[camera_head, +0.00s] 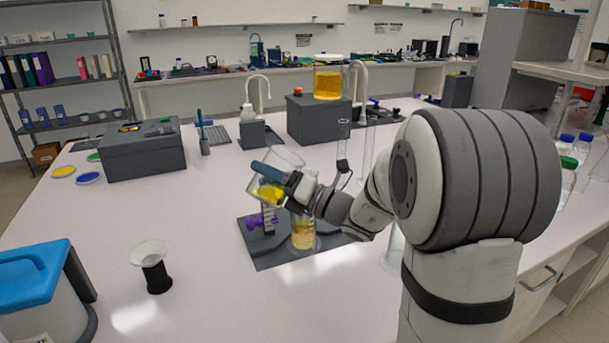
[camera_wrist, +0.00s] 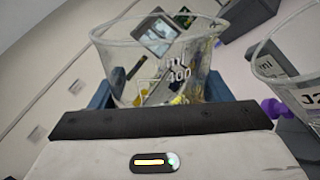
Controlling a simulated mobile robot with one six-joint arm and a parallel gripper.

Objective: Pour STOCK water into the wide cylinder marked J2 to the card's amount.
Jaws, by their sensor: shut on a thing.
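My gripper (camera_head: 277,180) is shut on a clear glass beaker (camera_head: 284,157), its blue fingers on either side. The beaker is tilted and holds some yellow liquid low down. The wrist view shows the beaker (camera_wrist: 112,42) close up with a 400 ml mark. A cylinder with amber liquid (camera_head: 303,235) stands on a dark base plate (camera_head: 268,262), below and beside my gripper, partly hidden by it. In the wrist view a clear vessel marked J2 (camera_wrist: 262,70) stands right of the beaker, cut by the frame edge. No stream of liquid is visible. The card cannot be made out.
A purple knob (camera_head: 262,221) sits on the rig. Tall thin glassware (camera_head: 343,140) stands behind my gripper. A dark box (camera_head: 318,121) bears an amber-filled vessel (camera_head: 327,83). A black-based funnel-like cup (camera_head: 155,270) stands front left.

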